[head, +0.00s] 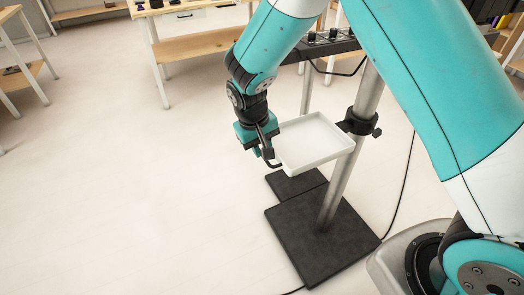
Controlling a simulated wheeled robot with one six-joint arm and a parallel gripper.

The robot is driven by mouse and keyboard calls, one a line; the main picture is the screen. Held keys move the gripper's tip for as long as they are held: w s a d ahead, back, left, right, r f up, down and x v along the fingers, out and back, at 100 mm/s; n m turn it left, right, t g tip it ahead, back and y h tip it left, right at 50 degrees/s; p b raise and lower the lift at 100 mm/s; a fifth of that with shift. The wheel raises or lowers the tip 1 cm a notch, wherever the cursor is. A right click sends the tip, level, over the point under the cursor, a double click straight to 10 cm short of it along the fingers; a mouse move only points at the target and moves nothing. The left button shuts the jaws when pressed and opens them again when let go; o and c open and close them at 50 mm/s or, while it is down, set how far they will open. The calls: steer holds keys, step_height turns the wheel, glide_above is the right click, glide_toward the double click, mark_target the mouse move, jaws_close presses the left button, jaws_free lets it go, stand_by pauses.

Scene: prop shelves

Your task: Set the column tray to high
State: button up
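The column tray (314,142) is a shallow white tray beside a grey metal column (338,190), joined to it by a black clamp (357,123) with a knob on its right side. The tray is empty and sits partway up the column. My gripper (270,158) is at the tray's left edge, with its dark fingers pointing down close to the rim. I cannot tell whether the fingers touch or grip the rim. My arm covers the upper part of the column.
The column stands on a black square base plate (310,245), with another dark plate (290,184) behind it. A black device with knobs (322,45) is behind the column. A cable runs along the floor at right. Wooden benches stand at the back; the floor at left is clear.

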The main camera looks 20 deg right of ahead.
steer(key=shift+d+f, duration=0.15)
steer(key=shift+f, duration=0.7)
steer(key=shift+c, duration=0.5)
jaws_close()
steer(key=shift+r, duration=0.15)
step_height(320, 180, up, 18)
steer(key=p, duration=1.3)
steer(key=shift+w+r, duration=0.15)
steer(key=shift+r, duration=0.05)
